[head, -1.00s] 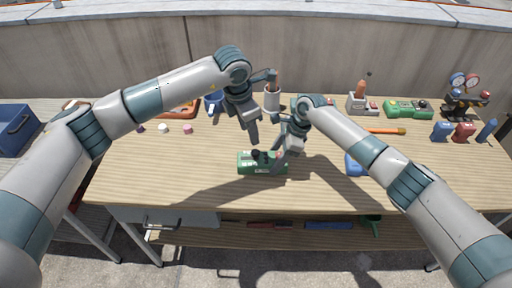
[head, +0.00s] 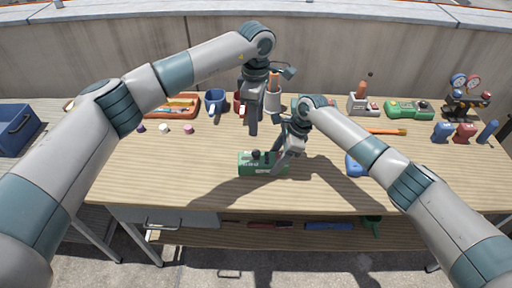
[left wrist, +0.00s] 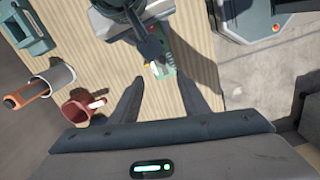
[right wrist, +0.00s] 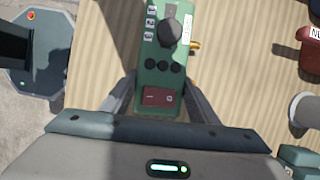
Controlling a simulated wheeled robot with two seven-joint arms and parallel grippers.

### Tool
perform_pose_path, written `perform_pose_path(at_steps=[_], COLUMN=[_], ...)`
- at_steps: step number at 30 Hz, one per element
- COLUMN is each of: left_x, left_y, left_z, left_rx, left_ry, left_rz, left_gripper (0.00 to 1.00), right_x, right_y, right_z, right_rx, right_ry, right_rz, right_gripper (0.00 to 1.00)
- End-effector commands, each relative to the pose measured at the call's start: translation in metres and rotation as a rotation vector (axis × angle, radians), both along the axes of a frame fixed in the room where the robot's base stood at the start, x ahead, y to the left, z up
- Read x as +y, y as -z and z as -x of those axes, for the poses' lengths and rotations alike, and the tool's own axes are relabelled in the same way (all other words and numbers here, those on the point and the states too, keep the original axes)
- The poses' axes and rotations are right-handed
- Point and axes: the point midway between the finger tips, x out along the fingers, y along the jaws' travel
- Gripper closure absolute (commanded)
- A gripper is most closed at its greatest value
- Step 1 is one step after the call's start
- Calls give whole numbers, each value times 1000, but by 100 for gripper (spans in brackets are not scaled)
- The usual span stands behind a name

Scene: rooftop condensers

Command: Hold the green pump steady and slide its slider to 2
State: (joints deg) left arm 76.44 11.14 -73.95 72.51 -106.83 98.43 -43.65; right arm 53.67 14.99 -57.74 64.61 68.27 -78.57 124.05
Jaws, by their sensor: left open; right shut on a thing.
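The green pump (head: 248,168) lies on the wooden bench near its front edge. My right gripper (head: 278,169) is shut on its right end. In the right wrist view the fingers grip either side of the pump (right wrist: 149,78), beside a red rocker switch (right wrist: 160,96). A black knob (right wrist: 169,31) stands on its top face between small white labels; I cannot read its setting. My left gripper (head: 252,130) is open and empty, above and behind the pump, apart from it. In the left wrist view the pump (left wrist: 167,62) is partly hidden by my right gripper.
Behind my left gripper stand a red mug (head: 238,102), a grey holder (head: 272,100) with an orange handle and a blue mug (head: 215,102). A blue object (head: 353,166) lies right of the pump. Bench left of the pump is clear.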

Motion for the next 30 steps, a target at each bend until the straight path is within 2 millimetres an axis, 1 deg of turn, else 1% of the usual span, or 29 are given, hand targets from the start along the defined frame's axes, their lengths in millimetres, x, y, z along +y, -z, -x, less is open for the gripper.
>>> perform_pose_path(at_steps=[6, 11, 17, 24, 30], left_x=[0, 0, 0, 0, 0], left_y=[2, 11, 36, 76, 104], left_z=[0, 0, 1, 1, 1], left_rx=[0, 0, 2, 3, 1], left_ry=[-1, -2, -3, -2, -2], left_rz=[0, 0, 0, 0, 0], left_gripper=[59, 59, 59, 59, 59], right_x=[0, 0, 0, 0, 0], right_y=[-1, -1, -1, -1, -1], right_z=[0, -1, 0, -1, -1], right_rx=[-1, -1, -1, -1, -1], right_ry=[0, 0, 0, 0, 0], right_rz=[0, 0, 0, 0, 0], right_gripper=[87, 87, 87, 87, 87])
